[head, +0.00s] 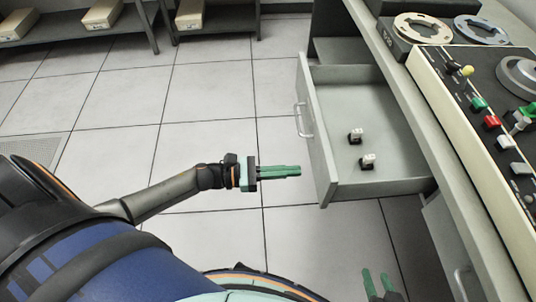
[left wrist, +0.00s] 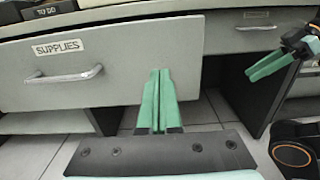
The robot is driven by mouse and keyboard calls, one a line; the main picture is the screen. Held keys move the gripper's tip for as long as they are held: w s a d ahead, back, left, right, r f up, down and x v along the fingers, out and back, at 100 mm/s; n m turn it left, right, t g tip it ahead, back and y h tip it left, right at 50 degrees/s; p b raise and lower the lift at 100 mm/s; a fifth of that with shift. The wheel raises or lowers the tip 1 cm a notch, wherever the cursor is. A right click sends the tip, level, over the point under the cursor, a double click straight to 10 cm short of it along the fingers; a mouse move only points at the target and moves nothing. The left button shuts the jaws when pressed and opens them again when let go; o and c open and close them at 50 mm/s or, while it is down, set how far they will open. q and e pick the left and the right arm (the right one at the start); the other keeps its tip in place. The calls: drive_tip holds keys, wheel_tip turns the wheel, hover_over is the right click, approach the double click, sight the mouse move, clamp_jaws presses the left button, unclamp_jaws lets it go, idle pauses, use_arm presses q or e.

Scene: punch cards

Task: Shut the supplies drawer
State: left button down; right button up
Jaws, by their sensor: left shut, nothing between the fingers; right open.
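The supplies drawer (head: 367,95) stands pulled out of the desk in the head view, its front panel facing left. In the left wrist view the drawer front (left wrist: 120,75) carries a SUPPLIES label and a metal handle (left wrist: 64,77). Two small black-and-white items (head: 368,160) lie in the drawer. My left gripper (head: 298,171) is shut and empty, its fingertips pointing at the drawer front near its lower end; I cannot tell whether they touch. My right gripper (head: 378,284) is open and empty below the drawer; it also shows in the left wrist view (left wrist: 268,66).
The desk (head: 440,140) runs along the right, with a control panel (head: 490,110) and tape reels (head: 423,28) on top. Another drawer handle (head: 461,283) shows lower down. Shelves with boxes (head: 102,14) stand at the back left. The tiled floor left of the drawer is clear.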

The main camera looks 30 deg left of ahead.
sight(320, 169)
use_arm(q)
drive_tip(key=x, duration=0.4)
drive_tip(key=shift+w+d, duration=0.15)
drive_tip(key=shift+d, duration=0.1)
drive_tip(key=shift+d, duration=0.1)
